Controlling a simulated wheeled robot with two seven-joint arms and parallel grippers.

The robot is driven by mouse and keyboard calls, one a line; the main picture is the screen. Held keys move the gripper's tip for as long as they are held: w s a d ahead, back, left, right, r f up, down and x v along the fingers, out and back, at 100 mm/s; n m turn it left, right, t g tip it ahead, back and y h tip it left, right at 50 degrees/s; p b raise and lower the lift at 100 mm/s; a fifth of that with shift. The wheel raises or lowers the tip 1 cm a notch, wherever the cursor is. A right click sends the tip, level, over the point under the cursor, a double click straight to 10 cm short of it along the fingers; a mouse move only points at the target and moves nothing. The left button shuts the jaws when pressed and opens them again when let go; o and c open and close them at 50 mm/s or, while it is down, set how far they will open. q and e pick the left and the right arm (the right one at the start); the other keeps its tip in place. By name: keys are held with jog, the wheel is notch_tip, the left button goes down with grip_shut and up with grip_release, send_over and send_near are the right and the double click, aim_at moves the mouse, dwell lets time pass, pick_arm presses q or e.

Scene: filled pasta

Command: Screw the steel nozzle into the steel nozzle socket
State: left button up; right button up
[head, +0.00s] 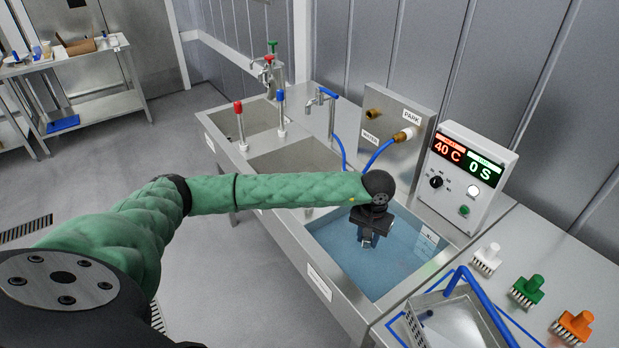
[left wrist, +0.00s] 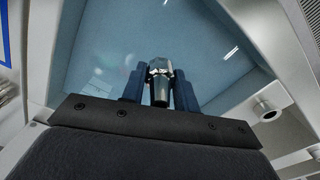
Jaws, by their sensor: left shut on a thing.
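My left gripper (head: 368,236) points down over the water-filled basin at the right of the sink unit. In the left wrist view its two dark blue fingers (left wrist: 158,88) are shut on a small shiny metal piece (left wrist: 160,84), which looks like the steel nozzle. The piece stands lengthwise between the fingers, with blue water behind it. I cannot make out the steel nozzle socket for certain in either view. My right gripper is not in view.
A steel panel (head: 408,112) labelled WATER and PARK carries brass fittings and a blue hose (head: 378,156). A control box (head: 463,178) shows 40 C and 0 S.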

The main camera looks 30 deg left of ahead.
pick_arm(q)
jog(key=w+a+f+n, duration=0.3)
jog(key=w+a+n, duration=0.1)
jog(key=a+n, duration=0.3)
jog(key=a+r+n+p, duration=0.3)
jog(key=a+r+n, duration=0.8)
jog(key=a+n, duration=0.5)
jog(key=shift+w+a+r+n, duration=0.25)
jog(key=shift+r+n, duration=0.15)
jog(key=shift+n, duration=0.8)
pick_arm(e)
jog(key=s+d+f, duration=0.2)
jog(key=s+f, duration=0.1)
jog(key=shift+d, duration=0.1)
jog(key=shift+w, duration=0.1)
